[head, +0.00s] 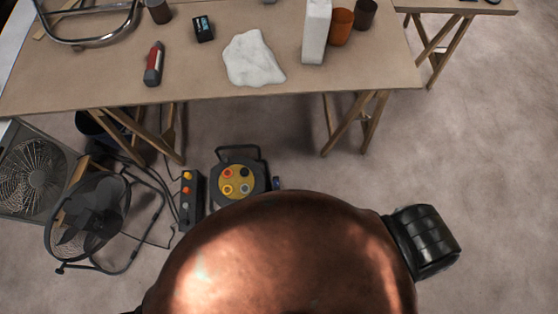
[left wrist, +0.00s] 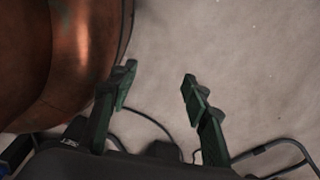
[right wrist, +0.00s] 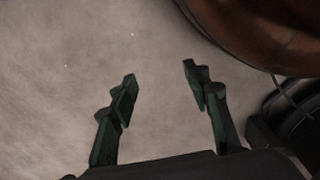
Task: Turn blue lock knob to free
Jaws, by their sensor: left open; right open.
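I cannot make out a blue lock knob for certain in any view. A small blue part (head: 277,183) shows beside the cable reel in the head view, too small to identify. My left gripper (left wrist: 157,82) is open and empty in the left wrist view, above bare floor and a dark cable. My right gripper (right wrist: 160,78) is open and empty in the right wrist view, above bare floor. Neither gripper shows in the head view.
A wooden trestle table (head: 200,82) stands ahead, with a white cloth (head: 252,60) and red-grey tool (head: 153,64). A cable reel (head: 257,166), power strip (head: 191,200) and round fan (head: 90,215) stand on the floor at left. The right floor is clear.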

